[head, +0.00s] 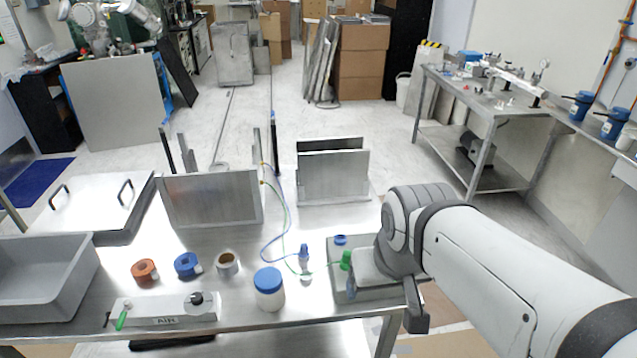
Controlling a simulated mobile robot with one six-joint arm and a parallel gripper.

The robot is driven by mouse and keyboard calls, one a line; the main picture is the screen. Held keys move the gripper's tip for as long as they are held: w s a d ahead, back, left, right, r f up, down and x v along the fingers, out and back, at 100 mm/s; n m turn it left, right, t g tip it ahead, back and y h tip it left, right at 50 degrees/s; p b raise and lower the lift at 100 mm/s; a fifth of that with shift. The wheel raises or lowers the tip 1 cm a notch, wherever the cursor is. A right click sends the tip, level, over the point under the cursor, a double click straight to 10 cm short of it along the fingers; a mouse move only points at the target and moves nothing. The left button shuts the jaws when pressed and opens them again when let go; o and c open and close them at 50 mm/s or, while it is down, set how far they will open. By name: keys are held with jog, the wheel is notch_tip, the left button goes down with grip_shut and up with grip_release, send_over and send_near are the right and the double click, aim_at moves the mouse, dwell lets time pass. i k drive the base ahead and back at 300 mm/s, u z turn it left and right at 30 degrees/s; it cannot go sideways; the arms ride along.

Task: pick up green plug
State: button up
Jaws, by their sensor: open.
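The green plug (346,260) stands on or just in front of the grey block (370,292) near the table's right front corner. A thin green hose runs to it from the left. My gripper (414,312) hangs at the block's right side, with its wrist just right of the plug. It is open, and I see nothing held in it. The far finger is mostly hidden, so the exact gap to the plug is unclear.
A blue plug (304,253) with a blue hose stands left of the green plug. A blue-lidded jar (269,289), tape rolls (187,265) and a white device (165,309) with a green handle are further left. Upright metal plates (332,175) stand behind.

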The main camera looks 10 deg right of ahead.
aim_at(346, 253)
jog(key=u, duration=0.2)
jog(key=k, duration=0.3)
jog(key=z, duration=1.7)
jog(key=k, duration=0.8)
jog(key=u, duration=1.1)
jog(key=i, duration=1)
